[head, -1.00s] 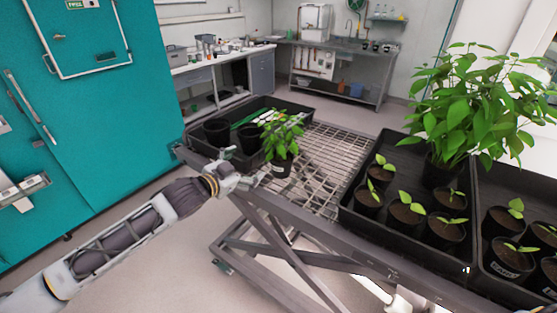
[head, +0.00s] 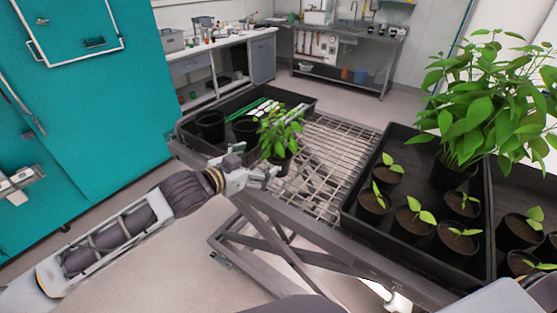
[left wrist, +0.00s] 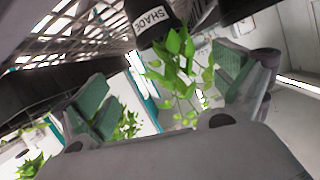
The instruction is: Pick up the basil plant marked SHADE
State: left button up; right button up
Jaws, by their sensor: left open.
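The basil plant (head: 280,130) is a leafy green plant in a black pot, at the left part of the wire-topped cart beside a black tray. In the left wrist view its pot (left wrist: 150,20) shows a white label reading SHADE, and its leaves hang downward in that tilted picture. My left gripper (head: 264,176) is just in front of the pot, low and slightly left. In the left wrist view its green-padded fingers (left wrist: 170,92) are spread wide, with leaves showing between and beyond them. The gripper is empty. My right gripper is not in view.
A black tray (head: 183,137) with empty pots and green-and-white stakes lies behind the plant. The wire shelf (head: 325,150) right of it is partly bare. Another black tray (head: 352,222) holds seedlings and a large bushy plant (head: 480,110). A teal chamber (head: 90,110) stands left.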

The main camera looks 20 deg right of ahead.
aim_at(271, 161)
pick_arm(q)
jog(key=w+d+f+n+y, duration=0.1)
jog(key=w+d+f+n, duration=0.1)
jog(key=w+d+f, duration=0.1)
jog(key=shift+w+d+f, duration=0.15)
jog(key=shift+d+f, duration=0.05)
jog(key=shift+f, duration=0.2)
jog(key=shift+w+d+f+n, duration=0.15)
jog(key=shift+w+d+n, duration=0.05)
jog(key=shift+d+n, duration=0.1)
jog(key=shift+x, duration=0.95)
jog(key=shift+w+f, duration=0.1)
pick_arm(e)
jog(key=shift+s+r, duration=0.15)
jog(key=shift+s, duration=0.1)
pick_arm(q)
jog(key=shift+w+d, duration=0.1)
jog(key=shift+d, duration=0.05)
